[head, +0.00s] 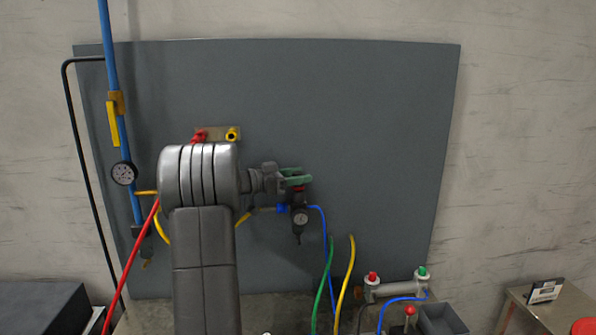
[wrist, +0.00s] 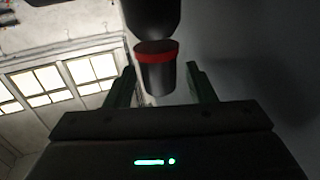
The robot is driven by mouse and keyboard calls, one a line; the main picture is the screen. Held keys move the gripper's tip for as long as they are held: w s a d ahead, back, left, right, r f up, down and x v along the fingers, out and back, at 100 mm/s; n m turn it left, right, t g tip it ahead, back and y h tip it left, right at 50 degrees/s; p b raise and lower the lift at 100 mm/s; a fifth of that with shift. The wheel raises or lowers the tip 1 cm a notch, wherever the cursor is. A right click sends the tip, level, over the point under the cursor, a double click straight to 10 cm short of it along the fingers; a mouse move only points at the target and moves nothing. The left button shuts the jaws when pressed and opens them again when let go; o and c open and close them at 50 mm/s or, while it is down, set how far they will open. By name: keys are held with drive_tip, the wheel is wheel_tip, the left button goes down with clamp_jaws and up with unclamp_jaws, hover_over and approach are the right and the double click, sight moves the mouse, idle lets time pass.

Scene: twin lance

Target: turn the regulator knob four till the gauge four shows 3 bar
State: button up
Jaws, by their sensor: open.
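The regulator (head: 299,222) is a small dark unit on the grey panel, with its round gauge (head: 301,217) on the front; the needle is too small to read. Its knob top with a red band (head: 299,188) is just under my gripper (head: 293,177), partly hidden by the green fingers. In the wrist view the dark knob (wrist: 157,78) with the red ring stands between the two green fingers of my gripper (wrist: 160,68). Gaps show on both sides of the knob, wider on the right. My gripper is open and does not appear to touch the knob.
A blue pipe (head: 109,60) with a yellow valve handle (head: 113,124) and a larger gauge (head: 124,173) is on the left. Blue, green and yellow hoses hang below the regulator. A grey pipe fitting (head: 397,289) with red and green caps is lower right. The panel's right side is bare.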

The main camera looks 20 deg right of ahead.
drive_tip(key=shift+d, duration=0.2)
drive_tip(key=shift+c, duration=0.4)
drive_tip(key=c, duration=0.9)
drive_tip(key=shift+f, duration=0.1)
drive_tip(key=b, duration=0.3)
drive_tip(key=shift+f+t, duration=0.25)
drive_tip(key=shift+t, duration=0.05)
